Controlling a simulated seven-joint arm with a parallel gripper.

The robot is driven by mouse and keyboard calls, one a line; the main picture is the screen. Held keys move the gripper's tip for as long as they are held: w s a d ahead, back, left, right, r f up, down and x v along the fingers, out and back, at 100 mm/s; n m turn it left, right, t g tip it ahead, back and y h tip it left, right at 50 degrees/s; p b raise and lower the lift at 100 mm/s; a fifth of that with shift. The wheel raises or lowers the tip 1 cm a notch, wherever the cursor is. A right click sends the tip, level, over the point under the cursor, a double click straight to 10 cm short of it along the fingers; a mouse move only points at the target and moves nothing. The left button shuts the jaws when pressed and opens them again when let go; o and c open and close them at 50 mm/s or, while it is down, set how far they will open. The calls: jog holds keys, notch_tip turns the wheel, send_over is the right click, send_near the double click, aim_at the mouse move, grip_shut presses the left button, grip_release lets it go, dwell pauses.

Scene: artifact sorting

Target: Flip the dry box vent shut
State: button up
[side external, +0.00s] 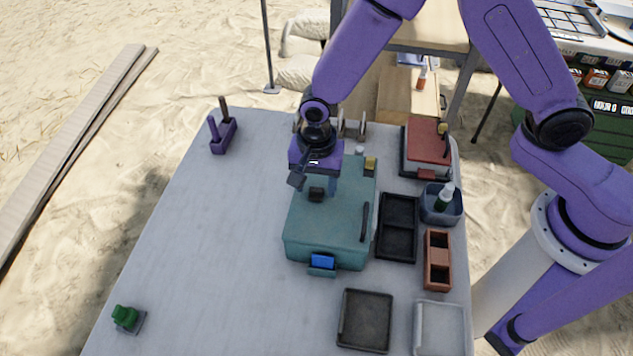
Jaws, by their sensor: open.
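The dry box appears to be the teal closed box (305,232) on the table. A small black block (316,194) sits on its lid; I cannot tell if it is the vent, nor whether the vent is open or shut. A blue latch piece (322,261) is on the front face, a dark handle (364,222) lies along the lid's right side, and a yellow piece (370,163) is at the far right corner. My gripper (318,185) is open, pointing down over the lid just behind the black block. Any contact is unclear, and my gripper hides part of the lid's far side.
Right of the box are a black two-part tray (397,227), a blue-grey bin with a green bottle (444,197), a brown tray (437,260) and a red-lidded box (424,141). A dark tray (365,320) and white tray (440,330) are in front. The table's left is mostly clear.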

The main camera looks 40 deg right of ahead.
jog(key=shift+f, duration=0.3)
grip_shut()
jog(key=shift+s+a, duration=0.3)
grip_release()
